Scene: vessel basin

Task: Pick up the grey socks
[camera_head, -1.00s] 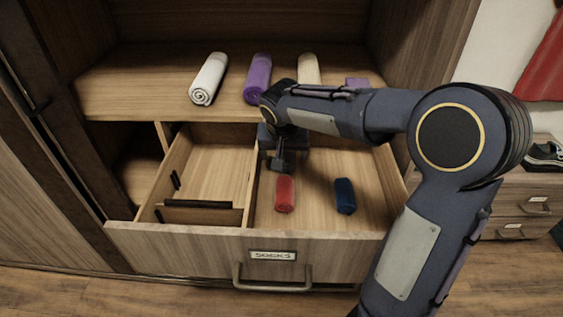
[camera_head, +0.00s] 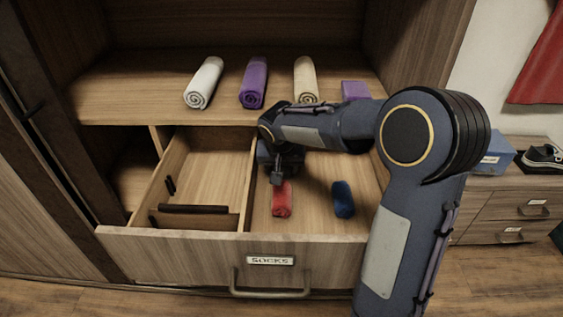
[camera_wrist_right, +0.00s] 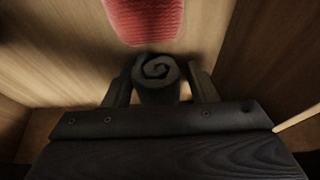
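The grey socks (camera_wrist_right: 158,80) are a dark roll with a spiral end, seen in the right wrist view between the two fingers of my right gripper (camera_wrist_right: 161,88). The fingers stand on either side of the roll, with narrow dark gaps that suggest they are not closed on it. In the head view my right gripper (camera_head: 277,176) points down into the right compartment of the open sock drawer (camera_head: 180,246), just behind the red socks (camera_head: 282,200). There the arm and gripper hide the grey socks. My left gripper is not in view.
Blue socks (camera_head: 343,199) lie to the right of the red ones. The drawer's divider (camera_head: 248,185) stands left of the gripper. The left compartment holds dark flat pieces (camera_head: 195,214). White (camera_head: 203,84), purple (camera_head: 254,82) and cream (camera_head: 305,80) rolled towels lie on the shelf above.

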